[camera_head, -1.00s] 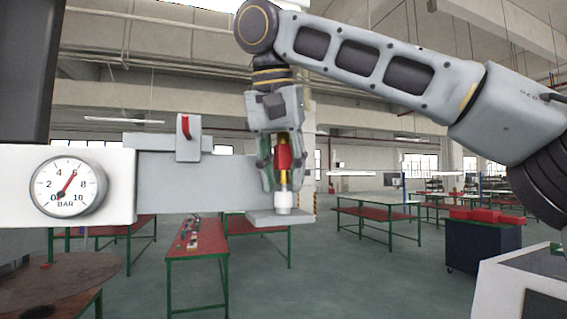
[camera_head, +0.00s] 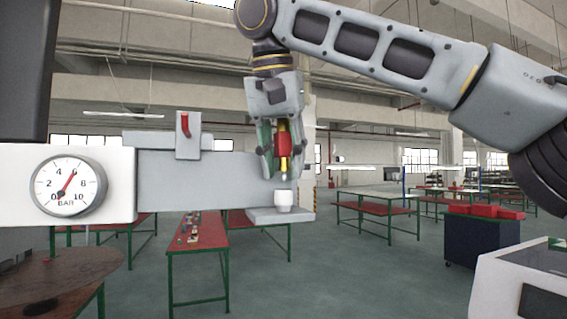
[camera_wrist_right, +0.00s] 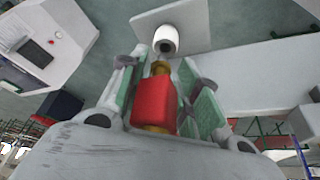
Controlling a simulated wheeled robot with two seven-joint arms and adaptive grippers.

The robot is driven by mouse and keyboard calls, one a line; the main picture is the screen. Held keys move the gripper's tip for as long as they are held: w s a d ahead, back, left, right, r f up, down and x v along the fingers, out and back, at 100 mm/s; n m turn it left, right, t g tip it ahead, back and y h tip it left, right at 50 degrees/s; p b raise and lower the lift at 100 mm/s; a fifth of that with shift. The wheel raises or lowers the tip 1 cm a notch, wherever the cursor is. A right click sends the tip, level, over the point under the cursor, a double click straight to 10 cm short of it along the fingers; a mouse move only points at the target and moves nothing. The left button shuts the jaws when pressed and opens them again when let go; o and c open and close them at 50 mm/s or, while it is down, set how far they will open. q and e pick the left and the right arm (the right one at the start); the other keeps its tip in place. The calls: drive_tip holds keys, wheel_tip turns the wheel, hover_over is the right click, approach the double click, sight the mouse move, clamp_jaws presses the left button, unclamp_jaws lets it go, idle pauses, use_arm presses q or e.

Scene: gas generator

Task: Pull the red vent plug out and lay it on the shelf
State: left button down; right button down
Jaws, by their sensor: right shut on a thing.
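The red vent plug (camera_head: 284,146) has a red grip and a brass-coloured stem. My right gripper (camera_head: 284,160) is shut on it and points down. The plug hangs upright, with its tip just above the white socket (camera_head: 284,201). In the right wrist view the red plug (camera_wrist_right: 155,100) sits between the green finger pads, with the open white socket (camera_wrist_right: 166,39) past its tip. The socket stands on the small grey shelf (camera_head: 256,216) at the end of the grey block. My left gripper does not show.
A pressure gauge (camera_head: 69,187) is on the white panel at left, with its red needle near 6. A red lever (camera_head: 186,125) stands on a grey bracket on top of the grey block (camera_head: 205,182). Tables and a dark cabinet (camera_head: 480,240) stand further back.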

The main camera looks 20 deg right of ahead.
sight(284, 131)
drive_tip(key=shift+r, duration=1.1)
idle(0.5)
drive_tip(key=shift+r, duration=1.35)
idle(1.0)
